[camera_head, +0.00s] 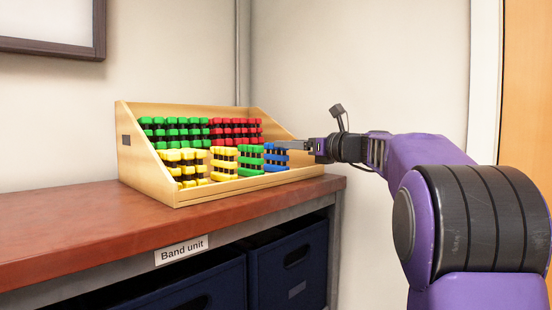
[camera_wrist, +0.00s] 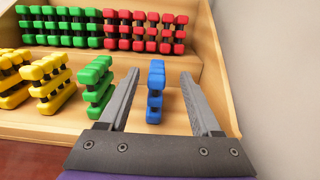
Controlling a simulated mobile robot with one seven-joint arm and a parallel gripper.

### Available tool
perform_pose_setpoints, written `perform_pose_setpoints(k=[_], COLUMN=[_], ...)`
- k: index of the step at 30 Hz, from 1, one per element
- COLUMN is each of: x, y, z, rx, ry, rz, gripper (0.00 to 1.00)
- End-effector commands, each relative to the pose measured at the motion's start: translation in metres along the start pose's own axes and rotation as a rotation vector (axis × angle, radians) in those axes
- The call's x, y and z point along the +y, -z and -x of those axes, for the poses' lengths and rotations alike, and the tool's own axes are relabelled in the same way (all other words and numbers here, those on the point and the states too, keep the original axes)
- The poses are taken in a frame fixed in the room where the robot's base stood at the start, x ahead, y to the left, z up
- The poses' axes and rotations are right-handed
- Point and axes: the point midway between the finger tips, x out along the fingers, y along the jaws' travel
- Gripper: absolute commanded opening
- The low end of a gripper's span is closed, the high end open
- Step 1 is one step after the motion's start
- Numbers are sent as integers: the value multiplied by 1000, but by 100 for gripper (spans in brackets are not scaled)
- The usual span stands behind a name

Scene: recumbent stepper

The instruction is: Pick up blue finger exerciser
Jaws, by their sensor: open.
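The blue finger exerciser (camera_head: 275,158) stands at the right end of the front row in a wooden tiered rack (camera_head: 152,168). In the wrist view the blue finger exerciser (camera_wrist: 155,90) stands upright between the two fingers of my gripper (camera_wrist: 160,78), nearer the left finger. My gripper is open, with a finger on either side of it.
Green (camera_wrist: 97,88) and yellow (camera_wrist: 50,85) exercisers stand to the left in the front row. Green and red (camera_wrist: 145,32) ones fill the back tier. The rack's right side wall (camera_wrist: 218,60) is close to my right finger. The rack stands on a brown countertop (camera_head: 80,225).

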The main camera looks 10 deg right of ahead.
Motion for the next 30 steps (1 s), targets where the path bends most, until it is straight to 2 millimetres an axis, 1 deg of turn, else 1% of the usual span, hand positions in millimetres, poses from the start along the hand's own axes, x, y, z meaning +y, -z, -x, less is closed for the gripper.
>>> perform_pose_setpoints(k=[4,9,12,15,21,23,24,26,30], x=[1,5,4,4,4,4,4,4,4], y=[2,3,3,3,3,3,3,3,3], z=[-11,-38,-49,-54,-54,-54,-54,-54,-54], rx=[1,1,1,1,1,1,1,1,1], ry=[-1,-3,-1,0,0,1,1,1,1], rz=[-1,1,1,1,1,1,1,1,1], gripper=[65,65,65,65,65,56,49,38,13])
